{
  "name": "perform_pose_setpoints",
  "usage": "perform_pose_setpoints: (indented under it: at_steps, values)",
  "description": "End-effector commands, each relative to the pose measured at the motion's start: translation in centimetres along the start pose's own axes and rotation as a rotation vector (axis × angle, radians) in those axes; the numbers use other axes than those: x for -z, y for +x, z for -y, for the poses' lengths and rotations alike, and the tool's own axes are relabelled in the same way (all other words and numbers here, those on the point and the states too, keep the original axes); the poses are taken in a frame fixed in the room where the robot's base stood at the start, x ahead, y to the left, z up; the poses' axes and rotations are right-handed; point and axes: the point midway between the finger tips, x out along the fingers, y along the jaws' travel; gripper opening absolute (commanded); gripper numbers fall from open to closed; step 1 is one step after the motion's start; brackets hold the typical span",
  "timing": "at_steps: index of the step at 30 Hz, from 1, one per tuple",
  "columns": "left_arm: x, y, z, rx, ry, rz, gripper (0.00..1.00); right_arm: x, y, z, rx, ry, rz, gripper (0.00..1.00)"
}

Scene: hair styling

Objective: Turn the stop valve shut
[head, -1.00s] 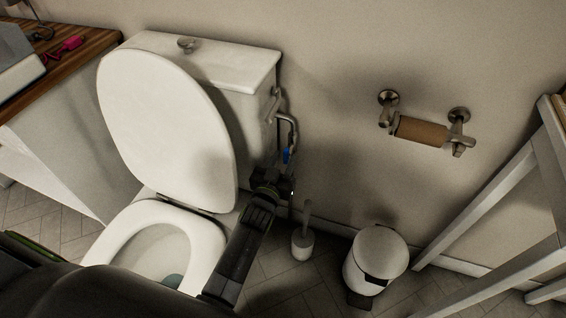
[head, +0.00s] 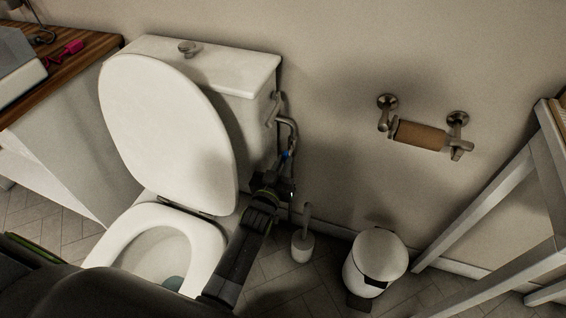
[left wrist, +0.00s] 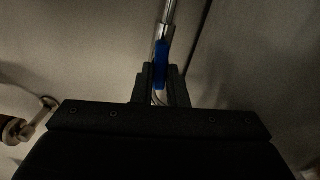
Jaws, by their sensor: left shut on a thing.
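The stop valve's blue handle (head: 285,154) sits on the metal supply pipe (head: 291,127) beside the right side of the white toilet tank. My left gripper (head: 287,163) reaches up to it from below. In the left wrist view the blue handle (left wrist: 161,62) stands upright in line with the pipe (left wrist: 168,14). Its lower part is between the two dark fingers of my left gripper (left wrist: 161,75), which are shut on it. In the head view the fingers hide part of the handle and the valve body. My right gripper is not in view.
The toilet's raised lid (head: 165,130) and its seat (head: 206,262) are left of my arm. A toilet brush (head: 303,245) and a white pedal bin (head: 376,258) stand on the floor to the right. A paper roll holder (head: 458,120) is on the wall.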

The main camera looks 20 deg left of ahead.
Motion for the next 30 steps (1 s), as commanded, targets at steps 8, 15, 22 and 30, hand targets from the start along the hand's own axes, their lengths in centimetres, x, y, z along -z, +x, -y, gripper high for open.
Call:
perform_pose_setpoints:
  at_steps: [8, 15, 22, 30]
  values:
    - [0.3, 0.0, 0.1, 0.001, -0.238, 0.003, 0.00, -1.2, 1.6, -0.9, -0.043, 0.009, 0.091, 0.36]
    - [0.3, 0.0, 0.2, 0.001, -0.467, 0.004, 0.00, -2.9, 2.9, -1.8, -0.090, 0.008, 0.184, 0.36]
    - [0.1, 0.0, 0.3, 0.002, -0.674, 0.003, 0.00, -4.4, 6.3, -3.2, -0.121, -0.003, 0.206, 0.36]
    - [-0.1, 0.0, 0.5, 0.002, -0.927, 0.003, 0.00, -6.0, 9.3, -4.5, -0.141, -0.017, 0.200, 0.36]
